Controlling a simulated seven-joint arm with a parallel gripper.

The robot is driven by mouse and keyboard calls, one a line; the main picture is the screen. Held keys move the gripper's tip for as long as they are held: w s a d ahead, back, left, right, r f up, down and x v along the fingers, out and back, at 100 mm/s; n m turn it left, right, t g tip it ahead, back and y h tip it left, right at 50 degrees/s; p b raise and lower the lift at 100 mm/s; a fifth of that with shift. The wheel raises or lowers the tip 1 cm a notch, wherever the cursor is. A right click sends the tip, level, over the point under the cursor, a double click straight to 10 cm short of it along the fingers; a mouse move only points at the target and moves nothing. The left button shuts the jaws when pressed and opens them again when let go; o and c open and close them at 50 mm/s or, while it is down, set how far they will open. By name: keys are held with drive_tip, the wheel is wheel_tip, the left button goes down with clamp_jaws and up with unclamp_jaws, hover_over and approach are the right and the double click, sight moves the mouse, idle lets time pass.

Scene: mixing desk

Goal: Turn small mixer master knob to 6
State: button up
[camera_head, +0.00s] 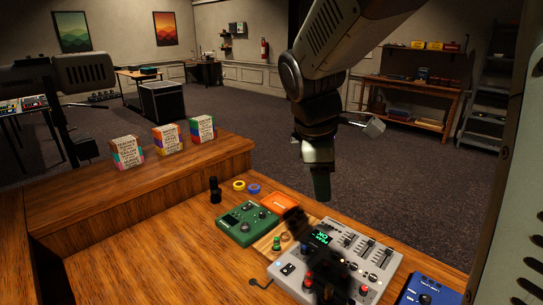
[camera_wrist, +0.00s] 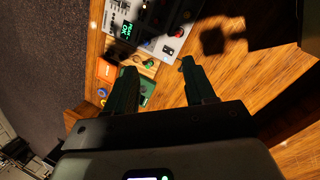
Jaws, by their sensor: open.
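The small mixer (camera_head: 345,252) is a light grey box with a lit green display (camera_head: 320,237), faders on its right side and several small knobs. Its lower middle lies in dark shadow, and I cannot tell which knob is the master or where it points. A red-topped knob (camera_head: 308,281) shows at its front. In the wrist view the mixer (camera_wrist: 172,28) is at the top, partly cut off by the frame. My gripper (camera_head: 321,190) hangs above and behind the mixer, apart from it. In the wrist view my gripper (camera_wrist: 158,75) has its two dark green fingers spread, with nothing held.
A green pedal (camera_head: 246,224) and an orange box (camera_head: 280,203) stand left of the mixer. A blue pedal (camera_head: 428,292) is at its right. Tape rolls (camera_head: 239,185) and a black upright object (camera_head: 215,190) lie farther left. Three colourful boxes (camera_head: 167,139) stand on a raised shelf.

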drive_tip(key=w+f+n+g, duration=0.1)
drive_tip(key=w+f+n, duration=0.6)
drive_tip(key=w+f, duration=0.25)
drive_tip(key=n+y, duration=0.3)
drive_tip(key=n, duration=0.4)
approach(306, 248)
drive_tip(key=shift+g, duration=0.4)
drive_tip(key=f, duration=0.6)
drive_tip(key=w+f, duration=0.1)
drive_tip(key=f, duration=0.1)
drive_tip(key=shift+w+a+f, duration=0.1)
drive_tip(key=shift+a+f, duration=0.15)
drive_tip(key=shift+f, duration=0.15)
clamp_jaws()
